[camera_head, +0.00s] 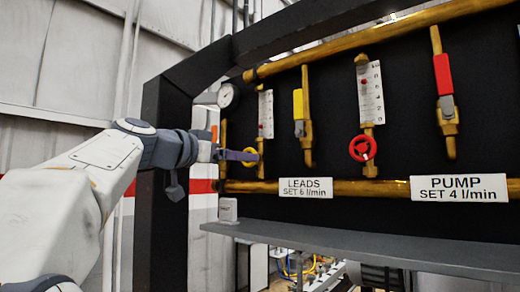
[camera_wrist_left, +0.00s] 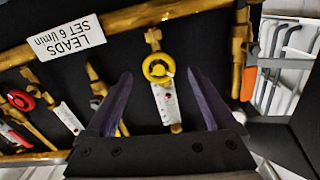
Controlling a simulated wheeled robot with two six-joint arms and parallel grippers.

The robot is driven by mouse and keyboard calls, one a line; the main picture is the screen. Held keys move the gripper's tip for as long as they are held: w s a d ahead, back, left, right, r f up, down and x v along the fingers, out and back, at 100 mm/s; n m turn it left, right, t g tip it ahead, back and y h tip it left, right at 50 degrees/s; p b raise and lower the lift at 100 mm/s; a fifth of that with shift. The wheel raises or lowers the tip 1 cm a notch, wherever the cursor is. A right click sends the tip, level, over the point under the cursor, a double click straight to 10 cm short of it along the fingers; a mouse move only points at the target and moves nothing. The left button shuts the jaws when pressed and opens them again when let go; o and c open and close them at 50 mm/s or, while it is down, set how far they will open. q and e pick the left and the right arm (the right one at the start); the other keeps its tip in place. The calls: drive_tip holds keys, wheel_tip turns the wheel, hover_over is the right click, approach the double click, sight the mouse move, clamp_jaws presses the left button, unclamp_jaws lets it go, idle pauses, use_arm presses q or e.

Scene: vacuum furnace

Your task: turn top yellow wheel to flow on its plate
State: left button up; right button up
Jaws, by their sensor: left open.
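A yellow wheel (camera_head: 250,157) sits low on the leftmost flow gauge of the black panel, partly hidden by my gripper. In the left wrist view the yellow wheel (camera_wrist_left: 158,68) shows between the fingertips, face on. My left gripper (camera_head: 238,155) is open around the wheel's line of approach; its purple fingers (camera_wrist_left: 160,75) stand on either side, and contact cannot be told. The white scale plate (camera_head: 265,114) is above the wheel; its reading is too small to make out. A label plate reading LEADS SET 6 l/min (camera_head: 306,188) is to the right. My right gripper is not in view.
A red wheel (camera_head: 363,148) with its own scale, a yellow lever (camera_head: 298,105) and a red lever (camera_head: 443,74) are to the right. The PUMP SET 4 l/min plate (camera_head: 459,188) is on the lower pipe. An orange handle (camera_wrist_left: 248,84) is close to the right finger in the wrist view. A grey ledge (camera_head: 380,250) juts out below.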

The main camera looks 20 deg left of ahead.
use_arm(q)
drive_tip(key=p+x, duration=0.2)
drive_tip(key=x, duration=0.2)
drive_tip(key=shift+w+d, duration=0.15)
drive_tip(key=shift+w, duration=0.1)
drive_tip(key=shift+c, duration=0.3)
drive_tip(key=c, duration=1.3)
